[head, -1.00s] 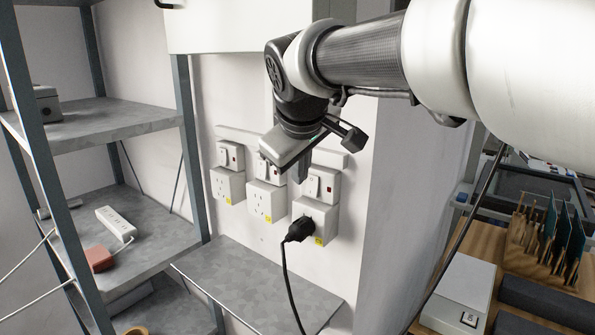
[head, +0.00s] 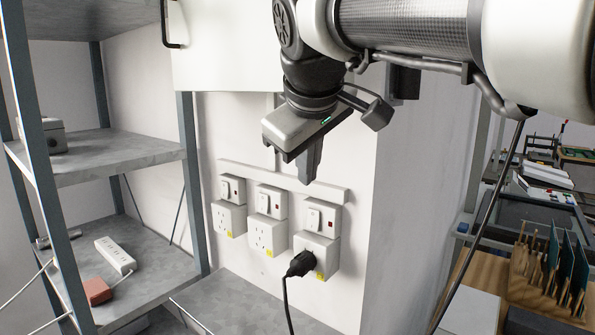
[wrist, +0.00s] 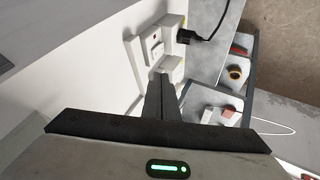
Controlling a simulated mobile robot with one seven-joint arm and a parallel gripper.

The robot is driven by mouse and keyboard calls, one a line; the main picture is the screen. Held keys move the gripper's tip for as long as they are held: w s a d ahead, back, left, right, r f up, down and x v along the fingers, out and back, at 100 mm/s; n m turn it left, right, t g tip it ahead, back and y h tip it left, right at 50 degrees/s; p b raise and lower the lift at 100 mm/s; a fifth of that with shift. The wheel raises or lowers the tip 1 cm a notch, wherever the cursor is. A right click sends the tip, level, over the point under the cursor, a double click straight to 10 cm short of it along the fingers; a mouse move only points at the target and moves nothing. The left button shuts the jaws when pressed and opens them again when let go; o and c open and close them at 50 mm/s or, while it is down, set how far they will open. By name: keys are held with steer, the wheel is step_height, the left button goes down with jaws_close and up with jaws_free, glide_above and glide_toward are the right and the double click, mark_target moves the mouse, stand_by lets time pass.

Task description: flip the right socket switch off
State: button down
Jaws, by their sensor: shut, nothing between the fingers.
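Three white sockets are mounted in a row on the wall. The right socket (head: 316,254) has a black plug (head: 299,264) in its lower part. Its switch (head: 314,219) is a white rocker with a small red mark beside it; I cannot tell its on or off position. The middle socket (head: 267,236) and left socket (head: 229,219) have no plug. My gripper (head: 309,178) is shut and empty, its fingers pointing down just above the right switch in the picture, with no clear contact. In the wrist view the shut fingers (wrist: 161,83) overlap the socket row, and the plug (wrist: 190,37) shows beyond.
A grey metal shelf (head: 110,150) stands at the left, with a white power strip (head: 115,255) and a red block (head: 97,291). A white box (head: 222,50) hangs above the sockets. A wooden rack (head: 545,280) stands at the right. A black cable hangs from the plug.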

steer(key=s+d+f+m+g+p, duration=0.1)
steer(key=s+d+f+m, duration=0.3)
steer(key=s+f, duration=0.5)
steer(key=s+d+f+m+g+p, duration=0.1)
steer(key=s+d+f+m, duration=0.4)
steer(key=s+d+f, duration=0.3)
steer(key=shift+s+f+p, duration=0.3)
steer(key=shift+s+f, duration=0.6)
steer(key=shift+f, duration=0.05)
